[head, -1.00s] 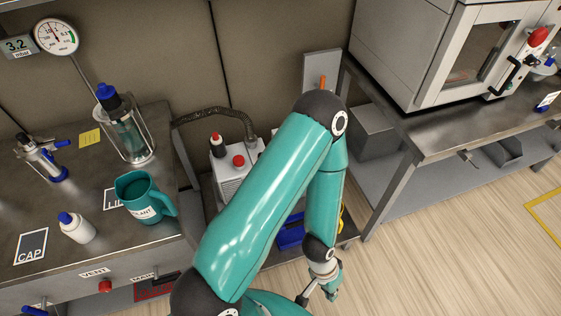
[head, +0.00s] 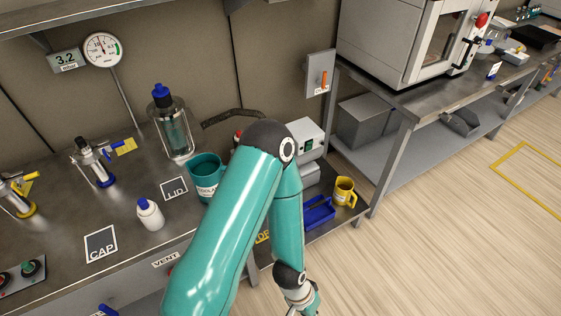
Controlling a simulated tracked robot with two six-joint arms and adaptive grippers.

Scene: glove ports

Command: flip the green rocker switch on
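A small green switch (head: 309,143) shows on the front of a white box (head: 305,130) behind my arm, near the wall. It is too small to tell which way it is tipped. My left arm rises from the bottom, bends at the elbow left of the box and hangs down in front. My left gripper (head: 304,304) is at the bottom edge, partly cut off, well below and in front of the switch. Its finger opening is not clear. The arm hides part of the equipment left of the box. My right gripper is not in view.
A teal jug (head: 205,175) and white bottle (head: 149,213) stand on the left bench. An orange-handled wall switch (head: 323,78) is above.

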